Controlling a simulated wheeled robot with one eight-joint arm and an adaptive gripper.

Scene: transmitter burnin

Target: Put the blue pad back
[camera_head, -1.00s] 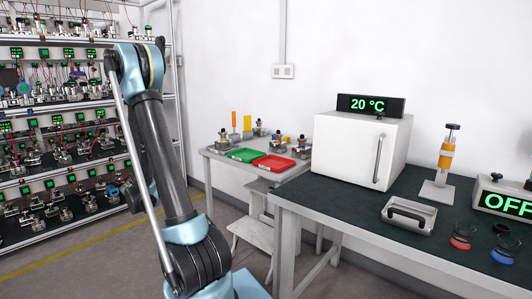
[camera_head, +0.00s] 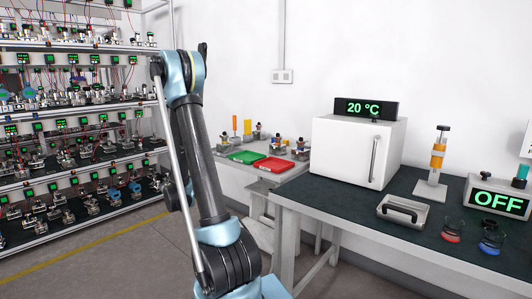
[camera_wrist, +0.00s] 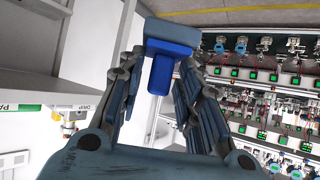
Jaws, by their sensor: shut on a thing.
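My gripper (camera_wrist: 164,62) is shut on a blue block-shaped piece, which I take to be the blue pad (camera_wrist: 161,76). The pad sits between the two fingers in the wrist view, with a wider, duller blue part at its far end. No surface shows directly under it; it appears held in the air. In the head view my gripper and the held piece are hidden. A blue-bottomed round dish (camera_head: 489,249) stands on the dark bench beside a red-bottomed one (camera_head: 450,237).
Racks of wired units (camera_head: 75,130) fill the left, also close on the right in the wrist view (camera_wrist: 265,85). A small table holds a green tray (camera_head: 248,157) and a red tray (camera_head: 273,165). The bench (camera_head: 335,203) carries a white oven (camera_head: 345,150) and an OFF box (camera_head: 498,200).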

